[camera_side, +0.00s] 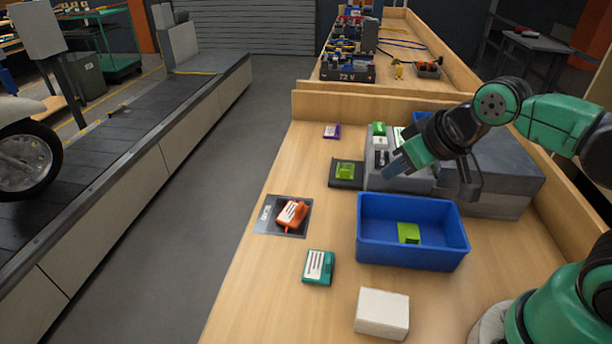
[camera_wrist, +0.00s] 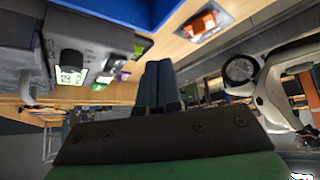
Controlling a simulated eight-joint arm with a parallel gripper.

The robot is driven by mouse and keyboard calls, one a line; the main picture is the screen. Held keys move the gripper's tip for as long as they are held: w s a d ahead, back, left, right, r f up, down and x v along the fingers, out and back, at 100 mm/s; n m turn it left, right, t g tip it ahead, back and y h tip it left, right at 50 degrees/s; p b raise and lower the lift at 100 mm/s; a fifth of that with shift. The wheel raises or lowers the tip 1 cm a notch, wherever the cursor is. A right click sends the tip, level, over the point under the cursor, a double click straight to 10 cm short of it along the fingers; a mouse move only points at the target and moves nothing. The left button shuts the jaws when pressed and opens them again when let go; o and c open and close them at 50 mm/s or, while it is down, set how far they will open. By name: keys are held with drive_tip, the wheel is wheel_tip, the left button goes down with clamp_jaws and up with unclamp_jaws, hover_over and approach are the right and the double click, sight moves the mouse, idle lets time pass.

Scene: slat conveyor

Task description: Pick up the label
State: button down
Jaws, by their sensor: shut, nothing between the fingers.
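I cannot make out a separate loose label for certain. White printed labels show on the orange pack (camera_side: 291,212), the teal pack (camera_side: 319,265) and the purple pack (camera_side: 332,131). My gripper (camera_side: 388,171) is shut and empty, tilted down to the left just over the front of the grey machine (camera_side: 467,188); I cannot tell whether it touches. Its closed fingers also show in the wrist view (camera_wrist: 159,68). The machine's lit display (camera_wrist: 71,74) shows left of the fingers there. My gripper hides part of the machine's front.
A blue bin (camera_side: 372,243) holding a green piece (camera_side: 408,232) stands in front of the machine. A green pack (camera_side: 345,170) lies on a dark pad left of the machine. A white block (camera_side: 382,312) is near the front. The bench's left middle is partly clear.

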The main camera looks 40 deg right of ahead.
idle(0.4)
drive_tip(key=c, duration=0.9)
unclamp_jaws()
drive_tip(key=shift+o, duration=0.2)
